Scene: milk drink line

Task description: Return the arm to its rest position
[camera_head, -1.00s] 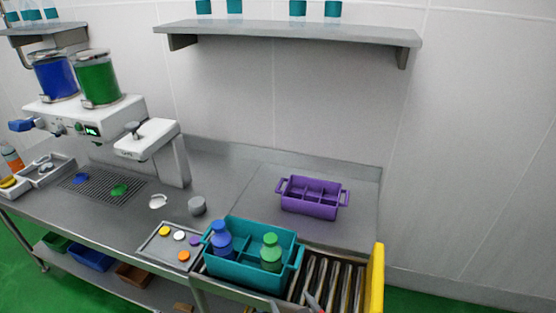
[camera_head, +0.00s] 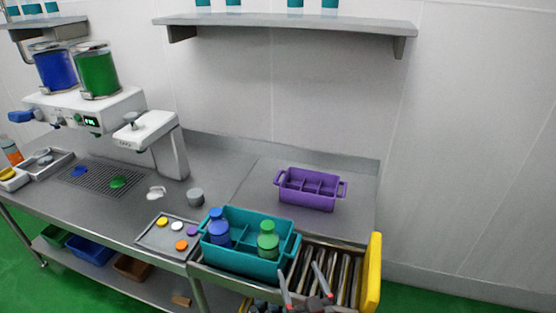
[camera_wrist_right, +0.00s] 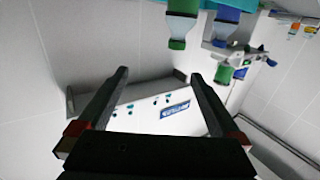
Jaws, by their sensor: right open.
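My right gripper (camera_head: 300,270) shows at the bottom edge of the head view, in front of the roller conveyor. Its two fingers point up and are apart, with nothing between them. The rest of the right arm is hidden below the frame. My left gripper is not in view.
A teal crate (camera_head: 240,262) holding blue and green bottles stands left of the gripper. Rollers (camera_head: 345,278) and a yellow end plate (camera_head: 372,270) lie to its right. A purple crate (camera_head: 308,201) stands farther back. A small tray (camera_head: 150,238) holds coloured caps.

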